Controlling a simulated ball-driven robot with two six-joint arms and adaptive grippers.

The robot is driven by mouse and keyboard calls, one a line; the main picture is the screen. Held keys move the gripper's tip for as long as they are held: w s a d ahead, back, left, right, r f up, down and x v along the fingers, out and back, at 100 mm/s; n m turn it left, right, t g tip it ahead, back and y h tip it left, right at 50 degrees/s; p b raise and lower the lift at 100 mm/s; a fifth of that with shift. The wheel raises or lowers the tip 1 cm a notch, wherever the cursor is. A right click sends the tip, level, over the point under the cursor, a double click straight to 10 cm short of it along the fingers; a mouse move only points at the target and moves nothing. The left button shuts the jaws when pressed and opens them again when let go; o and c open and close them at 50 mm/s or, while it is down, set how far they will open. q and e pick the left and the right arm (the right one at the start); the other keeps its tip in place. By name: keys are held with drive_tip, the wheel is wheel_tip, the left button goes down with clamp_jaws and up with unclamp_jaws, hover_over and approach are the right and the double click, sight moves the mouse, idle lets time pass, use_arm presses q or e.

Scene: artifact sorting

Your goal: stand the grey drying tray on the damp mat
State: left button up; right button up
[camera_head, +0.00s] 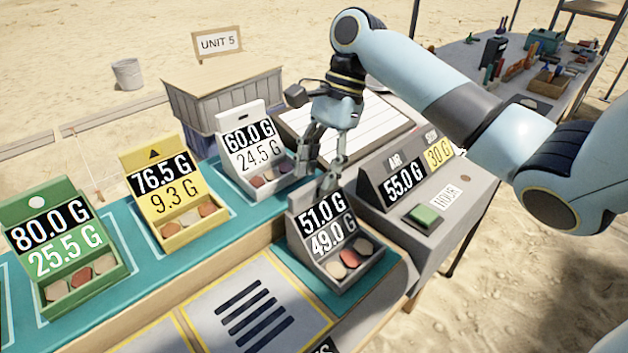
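The grey drying tray (363,277) is upright near the middle, with a back panel reading 51.0 G over 49.0 G and several reddish and pale pieces in its front trough. It stands on a small teal mat (385,281), which I take to be the damp mat; the mat shows on both sides of the tray. My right gripper (316,178) is just above and behind the top edge of the tray's panel. Its fingers are spread apart with nothing visible between them. Whether a fingertip touches the panel is unclear. My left gripper is out of view.
Green (66,247), yellow (172,195) and white (251,153) trays stand in a row on a long teal strip to the left. A grey panel with black slots (222,322) lies in front. A grey AIR/SUN console (440,200) is close on the right.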

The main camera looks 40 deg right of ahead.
drive_tip(key=v, duration=0.8)
drive_tip(key=shift+d+r+p, duration=0.15)
drive_tip(key=shift+r+p, duration=0.2)
drive_tip(key=shift+p, duration=0.1)
